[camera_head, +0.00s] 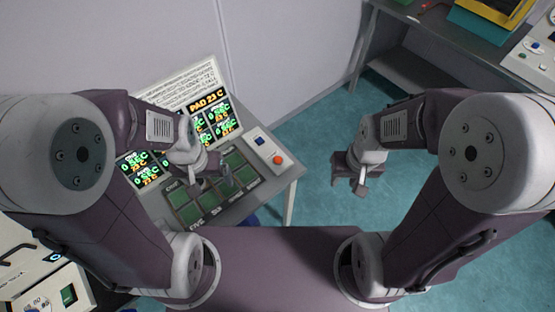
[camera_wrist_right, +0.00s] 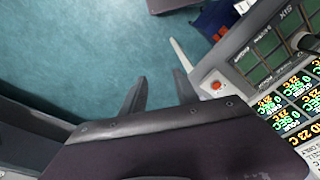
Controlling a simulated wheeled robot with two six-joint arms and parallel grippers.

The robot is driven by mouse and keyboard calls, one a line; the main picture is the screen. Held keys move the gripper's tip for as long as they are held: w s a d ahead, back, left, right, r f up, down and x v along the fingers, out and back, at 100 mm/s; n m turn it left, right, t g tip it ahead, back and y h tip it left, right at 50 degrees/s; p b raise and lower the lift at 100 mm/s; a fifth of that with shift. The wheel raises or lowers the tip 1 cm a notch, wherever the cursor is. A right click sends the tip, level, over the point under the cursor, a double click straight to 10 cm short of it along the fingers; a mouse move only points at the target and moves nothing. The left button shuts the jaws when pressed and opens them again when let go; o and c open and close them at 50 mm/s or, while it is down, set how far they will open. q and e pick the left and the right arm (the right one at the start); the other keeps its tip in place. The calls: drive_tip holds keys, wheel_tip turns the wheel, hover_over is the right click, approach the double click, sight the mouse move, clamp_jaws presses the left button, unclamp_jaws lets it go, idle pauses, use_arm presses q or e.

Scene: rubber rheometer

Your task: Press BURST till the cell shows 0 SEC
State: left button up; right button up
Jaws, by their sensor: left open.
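The instrument panel's display (camera_head: 207,104) shows an orange PAD 23 C line. Below it are cells in green and orange text, several reading 0 SEC. The keypad of green square keys (camera_head: 180,197) lies in front of the display. I cannot pick out a BURST label. My left gripper (camera_head: 218,182) is open above the keypad and hides some keys and cells; I cannot tell whether it touches a key. My right gripper (camera_head: 350,182) hangs empty over the floor, right of the panel. Its fingers (camera_wrist_right: 158,92) are apart in the right wrist view, where the display (camera_wrist_right: 292,108) also shows.
A red button (camera_head: 278,159) and a blue button (camera_head: 259,140) sit on a white box right of the keypad. A bench (camera_head: 415,75) with a yellow and teal item (camera_head: 487,14) stands at the upper right. Blue floor lies clear between them. White devices (camera_head: 45,290) stand at the lower left.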

clamp_jaws()
idle(1.8)
